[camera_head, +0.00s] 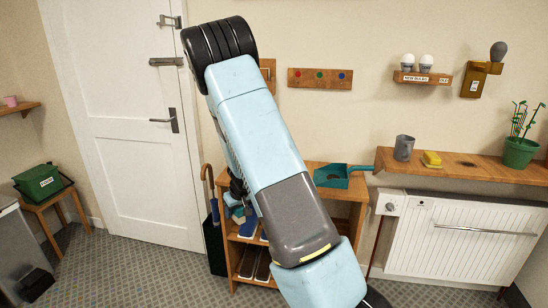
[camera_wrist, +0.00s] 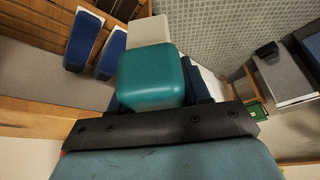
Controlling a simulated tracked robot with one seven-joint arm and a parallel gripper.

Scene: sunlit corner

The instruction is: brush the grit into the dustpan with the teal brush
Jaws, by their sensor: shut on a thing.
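My gripper (camera_wrist: 157,98) is shut on the teal brush (camera_wrist: 150,72), whose rounded teal block fills the middle of the wrist view. A cream part (camera_wrist: 148,32), perhaps its bristles, shows beyond the block. In the head view my arm hides most of the gripper, which hangs in front of the wooden shoe rack. The teal dustpan (camera_head: 333,182) lies on top of that rack, right of my arm, with its handle toward the wall shelf. A dark patch (camera_head: 466,163) on the wall shelf may be the grit; it is too small to tell.
The wooden wall shelf (camera_head: 500,172) above the radiator (camera_head: 450,250) bears a grey cup (camera_head: 404,148), a yellow sponge (camera_head: 432,159) and a potted plant (camera_head: 519,152). Shoes (camera_wrist: 83,38) stand in the rack (camera_head: 350,196). A green box (camera_head: 38,182) is far left. Floor is clear before the door.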

